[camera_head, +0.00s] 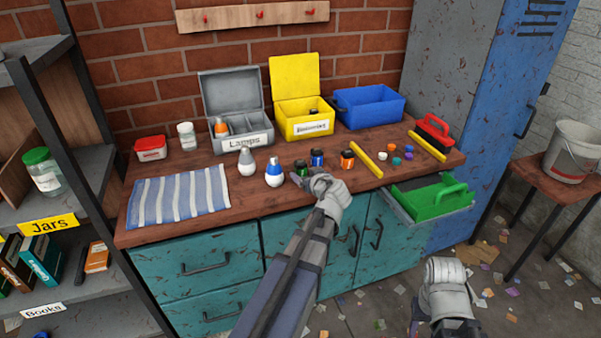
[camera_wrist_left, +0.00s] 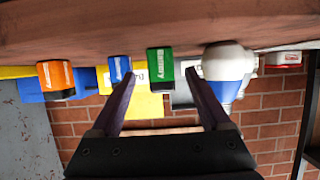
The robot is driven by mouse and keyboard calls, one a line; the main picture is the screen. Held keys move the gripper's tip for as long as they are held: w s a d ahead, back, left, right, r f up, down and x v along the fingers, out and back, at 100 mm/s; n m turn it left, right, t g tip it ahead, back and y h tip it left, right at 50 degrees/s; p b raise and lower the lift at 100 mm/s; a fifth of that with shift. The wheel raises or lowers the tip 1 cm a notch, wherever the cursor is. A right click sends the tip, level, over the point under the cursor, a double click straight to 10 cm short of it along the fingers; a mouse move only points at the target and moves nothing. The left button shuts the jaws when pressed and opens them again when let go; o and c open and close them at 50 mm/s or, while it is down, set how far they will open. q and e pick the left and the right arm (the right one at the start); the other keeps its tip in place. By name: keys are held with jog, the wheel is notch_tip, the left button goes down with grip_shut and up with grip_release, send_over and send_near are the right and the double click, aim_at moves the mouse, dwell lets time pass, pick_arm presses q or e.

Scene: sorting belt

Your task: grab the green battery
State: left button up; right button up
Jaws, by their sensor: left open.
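The green battery (camera_head: 301,168) stands upright on the wooden worktop, just beyond my left gripper (camera_head: 314,180). In the left wrist view, the picture is inverted and the green battery (camera_wrist_left: 160,64) shows between and ahead of the two fingertips of my open, empty left gripper (camera_wrist_left: 161,76). The blue battery (camera_head: 317,157) stands close by; it shows beside the left finger in the wrist view (camera_wrist_left: 119,69). The orange battery (camera_head: 347,159) is farther right. My right gripper (camera_head: 416,318) is low at the lower right, away from the worktop; its jaws are unclear.
A blue-and-white bulb (camera_head: 273,174) and a grey-and-white bulb (camera_head: 246,163) stand left of the green battery. Behind are the grey lamps box (camera_head: 243,141), yellow box (camera_head: 306,127) and blue bin (camera_head: 369,108). A yellow bar (camera_head: 366,160) lies right. A striped cloth (camera_head: 178,197) lies left.

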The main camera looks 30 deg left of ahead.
aim_at(302, 172)
pick_arm(q)
jog(key=b+x, duration=0.1)
jog(key=x, duration=0.3)
jog(key=shift+a+b, duration=0.15)
jog(key=shift+b, duration=0.25)
jog(key=shift+w+a+f, duration=0.15)
jog(key=shift+w+a, duration=0.15)
jog(key=shift+a, duration=0.05)
jog(key=shift+c, duration=0.2)
grip_shut()
